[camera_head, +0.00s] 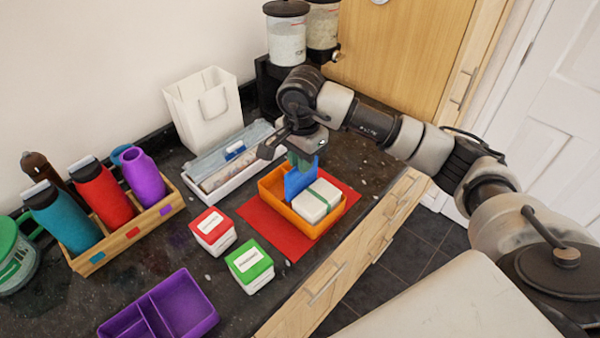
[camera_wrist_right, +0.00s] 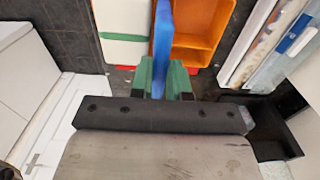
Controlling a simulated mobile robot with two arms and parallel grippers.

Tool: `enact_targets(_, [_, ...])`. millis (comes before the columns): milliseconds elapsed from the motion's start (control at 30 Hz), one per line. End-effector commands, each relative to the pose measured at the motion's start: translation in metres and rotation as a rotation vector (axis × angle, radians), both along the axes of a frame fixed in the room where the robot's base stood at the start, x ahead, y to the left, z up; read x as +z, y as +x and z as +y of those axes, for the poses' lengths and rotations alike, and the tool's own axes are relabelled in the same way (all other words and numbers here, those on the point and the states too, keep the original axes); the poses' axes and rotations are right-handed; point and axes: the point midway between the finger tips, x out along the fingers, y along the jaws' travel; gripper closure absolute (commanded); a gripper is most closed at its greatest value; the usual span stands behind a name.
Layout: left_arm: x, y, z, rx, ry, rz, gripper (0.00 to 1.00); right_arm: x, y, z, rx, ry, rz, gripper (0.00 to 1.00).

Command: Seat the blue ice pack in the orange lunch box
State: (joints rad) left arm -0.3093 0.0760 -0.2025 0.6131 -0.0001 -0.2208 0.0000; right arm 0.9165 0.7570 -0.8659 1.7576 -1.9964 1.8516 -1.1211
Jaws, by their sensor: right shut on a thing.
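The orange lunch box (camera_head: 277,208) sits on a red mat, with a white container with a green band (camera_head: 321,197) in one part of it. The blue ice pack (camera_head: 297,182) stands upright on edge at the box, beside the white container. My right gripper (camera_head: 302,160) is above the box, its green fingertips shut on the top of the ice pack. In the right wrist view the fingers (camera_wrist_right: 163,80) pinch the blue pack (camera_wrist_right: 161,40), with an open orange compartment (camera_wrist_right: 193,40) to its right. Whether the pack's lower edge touches the box floor is hidden. My left gripper is out of view.
Red-lidded (camera_head: 212,231) and green-lidded (camera_head: 249,266) cubes stand left of the red mat (camera_head: 262,226). A purple divided tray (camera_head: 190,300), wooden bottle crate (camera_head: 130,235) and white bag (camera_head: 205,110) are farther left.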

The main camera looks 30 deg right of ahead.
Motion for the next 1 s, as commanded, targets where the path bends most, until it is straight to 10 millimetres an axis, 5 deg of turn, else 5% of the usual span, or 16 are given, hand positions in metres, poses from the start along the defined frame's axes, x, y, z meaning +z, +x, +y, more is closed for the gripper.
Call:
enact_targets(400, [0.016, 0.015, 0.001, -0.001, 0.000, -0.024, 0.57, -0.043, 0.000, 0.001, 0.001, 0.002, 0.001, 1.00])
enact_targets(767, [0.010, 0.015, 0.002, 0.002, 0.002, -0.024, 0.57, -0.050, 0.001, 0.000, 0.001, 0.001, -0.003, 1.00])
enact_targets(800, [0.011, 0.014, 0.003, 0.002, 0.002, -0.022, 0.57, -0.049, 0.001, 0.000, 0.001, 0.001, -0.003, 0.81])
enact_targets(1000, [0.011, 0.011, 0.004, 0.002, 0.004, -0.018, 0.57, -0.048, 0.001, 0.000, 0.001, 0.001, -0.002, 0.58])
